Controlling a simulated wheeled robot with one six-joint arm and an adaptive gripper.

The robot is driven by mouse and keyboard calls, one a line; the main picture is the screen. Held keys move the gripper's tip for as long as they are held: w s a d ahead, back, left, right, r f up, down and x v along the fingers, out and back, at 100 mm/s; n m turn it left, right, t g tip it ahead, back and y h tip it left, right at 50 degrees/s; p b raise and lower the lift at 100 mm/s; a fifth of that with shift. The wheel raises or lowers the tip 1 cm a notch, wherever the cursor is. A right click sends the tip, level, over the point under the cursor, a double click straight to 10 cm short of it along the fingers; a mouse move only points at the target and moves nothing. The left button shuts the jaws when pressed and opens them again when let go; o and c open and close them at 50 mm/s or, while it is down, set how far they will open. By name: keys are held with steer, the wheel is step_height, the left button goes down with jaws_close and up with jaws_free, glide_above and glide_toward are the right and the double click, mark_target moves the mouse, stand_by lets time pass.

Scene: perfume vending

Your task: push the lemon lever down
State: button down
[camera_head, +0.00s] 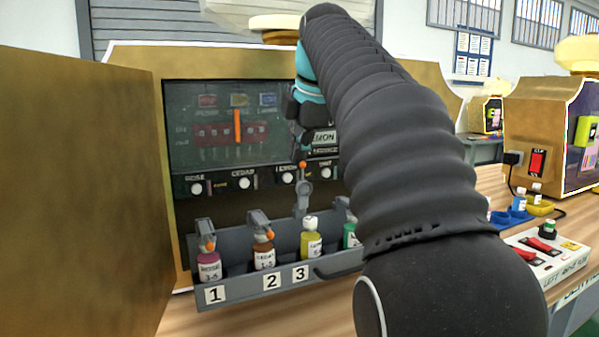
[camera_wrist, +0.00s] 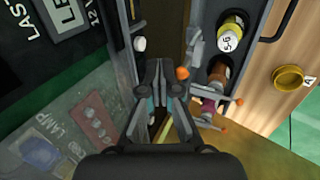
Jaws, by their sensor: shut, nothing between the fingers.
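The lemon lever (camera_head: 303,185) is a grey arm with an orange knob at its top. It stands raised above the yellow bottle (camera_head: 311,238), under a partly hidden LEMON label (camera_head: 286,168). My gripper (camera_head: 302,143) points down just above the knob in the head view, its fingers shut and empty. In the wrist view the shut fingertips (camera_wrist: 163,68) are beside the orange knob (camera_wrist: 182,73). I cannot tell whether they touch it. The yellow bottle also shows in the wrist view (camera_wrist: 231,32).
The rose lever (camera_head: 206,232) and cedar lever (camera_head: 260,222) hang with orange knobs low over their bottles. A grey numbered rack (camera_head: 240,291) holds the bottles. The dark panel (camera_head: 215,130) rises behind. My arm hides much of the right side. A gold dish (camera_wrist: 288,78) lies beyond the rack.

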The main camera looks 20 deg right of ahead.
mark_target(303, 177)
steer(key=shift+s, duration=0.15)
steer(key=shift+s+f, duration=0.1)
steer(key=shift+s, duration=0.6)
steer(key=shift+b, duration=0.35)
steer(key=shift+s+f+b, duration=0.25)
steer(key=shift+s+b, duration=0.05)
steer(key=shift+s, duration=0.45)
steer(key=shift+s+f+b, duration=0.35)
steer(key=shift+s+b, duration=0.15)
steer(key=shift+s, duration=0.25)
steer(key=shift+f, duration=0.1)
